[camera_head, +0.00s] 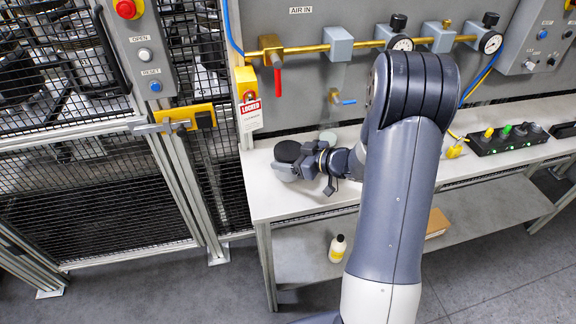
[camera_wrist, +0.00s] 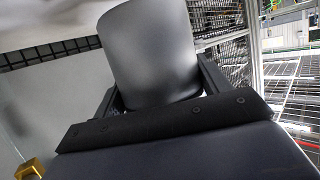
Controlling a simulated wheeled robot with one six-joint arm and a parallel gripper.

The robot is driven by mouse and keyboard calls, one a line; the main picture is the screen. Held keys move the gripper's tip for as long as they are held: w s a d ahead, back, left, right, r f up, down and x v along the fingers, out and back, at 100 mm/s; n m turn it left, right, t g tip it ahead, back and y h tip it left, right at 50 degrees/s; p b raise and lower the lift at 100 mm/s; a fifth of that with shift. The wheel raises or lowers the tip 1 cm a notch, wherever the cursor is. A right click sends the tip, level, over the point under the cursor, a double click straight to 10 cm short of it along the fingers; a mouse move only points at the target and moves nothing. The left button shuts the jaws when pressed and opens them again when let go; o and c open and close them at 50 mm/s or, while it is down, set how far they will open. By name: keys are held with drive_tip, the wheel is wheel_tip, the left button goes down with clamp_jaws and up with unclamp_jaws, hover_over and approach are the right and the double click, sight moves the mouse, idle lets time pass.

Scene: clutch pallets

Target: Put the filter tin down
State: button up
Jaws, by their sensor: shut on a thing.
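The filter tin (camera_head: 286,152) is a dark, round tin at the left end of the white bench (camera_head: 275,203). In the wrist view the tin (camera_wrist: 150,50) fills the upper middle as a smooth dark grey cylinder, with a finger on each side. My gripper (camera_head: 300,162) is shut on the tin from its right side. The tin is over the bench top near its left end; whether its base touches the surface is hidden. My forearm covers the middle of the bench in the head view.
A charger-like black strip (camera_head: 507,138) with green lights is at the bench's right. A red-handled valve (camera_head: 277,78) and pipe run behind. A mesh fence (camera_head: 90,190) stands left.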

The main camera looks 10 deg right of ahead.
drive_tip(key=shift+f, duration=1.85)
drive_tip(key=shift+f, duration=0.15)
drive_tip(key=o, duration=1.1)
drive_tip(key=shift+r, duration=0.25)
drive_tip(key=b+v, duration=0.1)
drive_tip(key=v, duration=1.1)
drive_tip(key=shift+f, duration=0.15)
